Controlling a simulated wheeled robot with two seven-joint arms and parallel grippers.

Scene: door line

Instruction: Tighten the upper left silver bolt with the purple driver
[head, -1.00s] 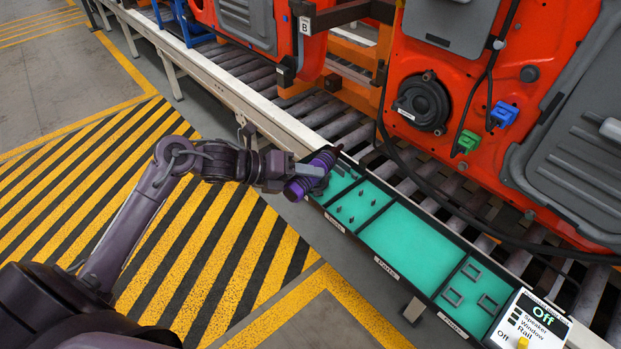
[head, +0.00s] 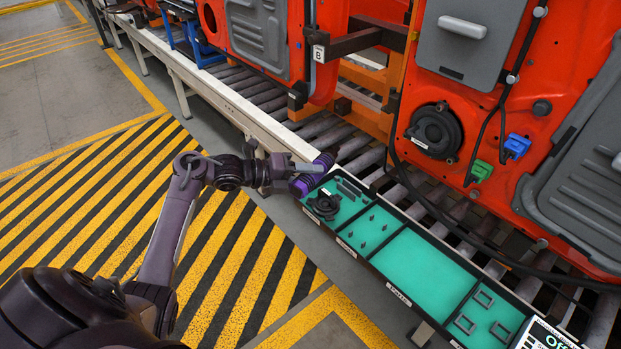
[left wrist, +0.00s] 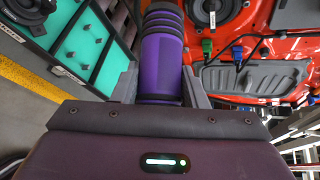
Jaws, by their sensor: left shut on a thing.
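The purple driver (head: 306,185) is held crosswise in my left gripper (head: 292,168), above the far left end of the parts tray, beside the conveyor. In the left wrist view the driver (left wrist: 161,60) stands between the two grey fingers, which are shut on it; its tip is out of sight. The orange-red door (head: 470,105) is to the right of the driver, with clear space between. A black round speaker (head: 434,130) is mounted on it. I cannot make out the upper left silver bolt for certain. My right gripper is not in view.
The black-rimmed tray (head: 412,303) with green compartments runs along the conveyor (head: 230,92). It holds a black ring-shaped part (head: 324,204), pegs and square pieces. A black cable (head: 425,198) hangs before the door. The striped floor (head: 110,185) is clear.

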